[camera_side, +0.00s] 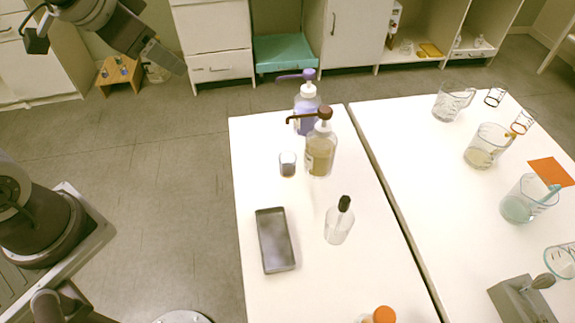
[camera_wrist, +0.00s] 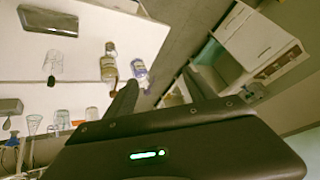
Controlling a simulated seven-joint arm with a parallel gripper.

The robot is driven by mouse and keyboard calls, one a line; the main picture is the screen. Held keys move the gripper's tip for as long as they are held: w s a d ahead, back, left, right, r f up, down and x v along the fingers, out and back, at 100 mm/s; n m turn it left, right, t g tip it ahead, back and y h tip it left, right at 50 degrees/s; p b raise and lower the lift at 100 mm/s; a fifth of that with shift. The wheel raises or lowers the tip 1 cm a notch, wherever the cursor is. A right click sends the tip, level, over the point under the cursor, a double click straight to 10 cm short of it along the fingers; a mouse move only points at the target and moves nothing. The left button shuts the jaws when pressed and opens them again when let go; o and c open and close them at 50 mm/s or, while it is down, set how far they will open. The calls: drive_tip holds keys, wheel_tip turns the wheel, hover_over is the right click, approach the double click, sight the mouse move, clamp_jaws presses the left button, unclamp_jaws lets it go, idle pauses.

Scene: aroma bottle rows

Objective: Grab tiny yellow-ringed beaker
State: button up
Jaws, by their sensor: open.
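On the right-hand table, a tiny clear beaker (camera_side: 522,122) has an orange-yellow ring; it is the closest match to a yellow-ringed one. Another tiny beaker (camera_side: 496,97) with a dark rim stands behind it. A larger beaker (camera_side: 481,157) with yellowish contents stands just to its left. My gripper (camera_side: 170,60) is high at the upper left of the side view, over the floor and far from these beakers. In the wrist view my gripper (camera_wrist: 160,87) has its two fingers apart with nothing held. Several beakers show small there, and I cannot tell which has the ring.
The near table holds two pump bottles (camera_side: 321,155) (camera_side: 305,115), a small dark-filled glass (camera_side: 288,164), a black-capped bottle (camera_side: 338,226) and a dark tray (camera_side: 268,241). A measuring jug (camera_side: 449,104), a teal-filled beaker (camera_side: 517,208) and a grey block (camera_side: 518,301) stand on the right table.

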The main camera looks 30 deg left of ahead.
drive_tip(key=w+f+m+t+h, duration=0.1)
drive_tip(key=w+f+m, duration=0.2)
drive_tip(key=w+f, duration=0.65)
drive_tip(key=m+t+h, duration=0.1)
drive_tip(key=m+h, duration=0.3)
drive_tip(key=h, duration=0.6)
approach(294, 159)
drive_tip(key=shift+w+d+r, duration=0.2)
drive_tip(key=shift+d+r, duration=0.15)
drive_tip(key=shift+d, duration=0.25)
drive_tip(key=shift+s+d+f, duration=0.2)
drive_tip(key=shift+d, duration=0.05)
drive_tip(key=shift+t, duration=0.3)
drive_tip(key=x, duration=0.7)
drive_tip(key=shift+a+f, duration=0.25)
drive_tip(key=shift+a, duration=0.05)
clamp_jaws()
